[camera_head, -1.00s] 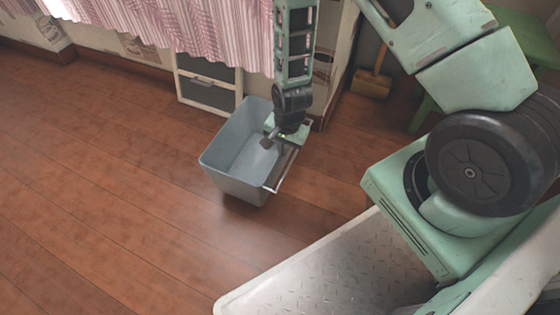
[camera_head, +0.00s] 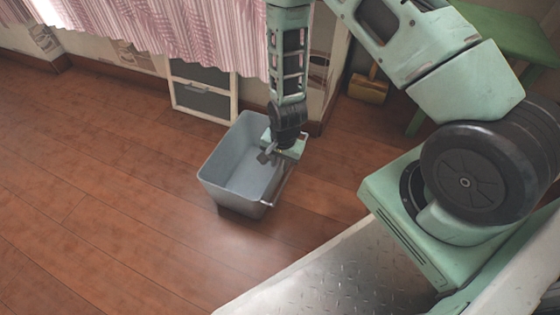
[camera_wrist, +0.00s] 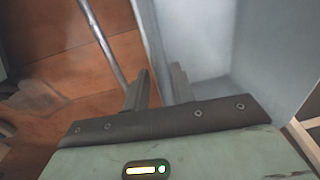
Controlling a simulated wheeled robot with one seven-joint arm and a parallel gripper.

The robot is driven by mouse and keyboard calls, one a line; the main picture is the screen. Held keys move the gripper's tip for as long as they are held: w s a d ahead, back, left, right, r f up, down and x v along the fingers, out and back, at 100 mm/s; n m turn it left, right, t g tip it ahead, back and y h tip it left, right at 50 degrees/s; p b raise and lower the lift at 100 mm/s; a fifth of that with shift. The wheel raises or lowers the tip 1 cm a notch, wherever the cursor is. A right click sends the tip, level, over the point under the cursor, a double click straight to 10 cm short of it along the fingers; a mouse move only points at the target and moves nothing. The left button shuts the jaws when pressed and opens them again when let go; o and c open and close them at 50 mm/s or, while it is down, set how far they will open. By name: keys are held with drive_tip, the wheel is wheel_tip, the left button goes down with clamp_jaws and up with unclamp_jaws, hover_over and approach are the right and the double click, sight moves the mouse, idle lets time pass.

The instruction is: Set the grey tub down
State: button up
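The grey tub (camera_head: 222,182) is an open, rectangular bin with a thin metal bar on its right side. It is upright, low over the wooden floor, with a dark shadow close under its front edge. I cannot tell whether its base touches the floor. My gripper (camera_head: 266,156) is at its right rim, reaching down from above. In the wrist view, the tub's wall (camera_wrist: 153,45) runs between the two fingers of my gripper (camera_wrist: 160,85), which look shut on it. The tub's far base is partly hidden by its walls.
A white-framed cabinet with a grey drawer (camera_head: 203,100) stands behind the tub, under a pink striped curtain (camera_head: 170,35). A green table (camera_head: 505,35) is at the upper right. The wooden floor (camera_head: 110,200) to the left is clear.

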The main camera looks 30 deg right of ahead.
drive_tip(key=s+a+r+n+y+p, duration=0.1)
drive_tip(key=a+r+n+p, duration=0.2)
drive_tip(key=r, duration=0.8)
drive_tip(key=s+a+r+n+p, duration=0.15)
drive_tip(key=a+r+p, duration=0.3)
drive_tip(key=r, duration=0.75)
drive_tip(key=s+a+r+n+h, duration=0.1)
drive_tip(key=s+a+r+n, duration=0.3)
drive_tip(key=s+r+n, duration=1)
wheel_tip(320, 180, up, 5)
drive_tip(key=shift+s+a+f+g, duration=0.2)
drive_tip(key=shift+s+g, duration=0.2)
drive_tip(key=shift+s, duration=0.85)
drive_tip(key=shift+r, duration=0.15)
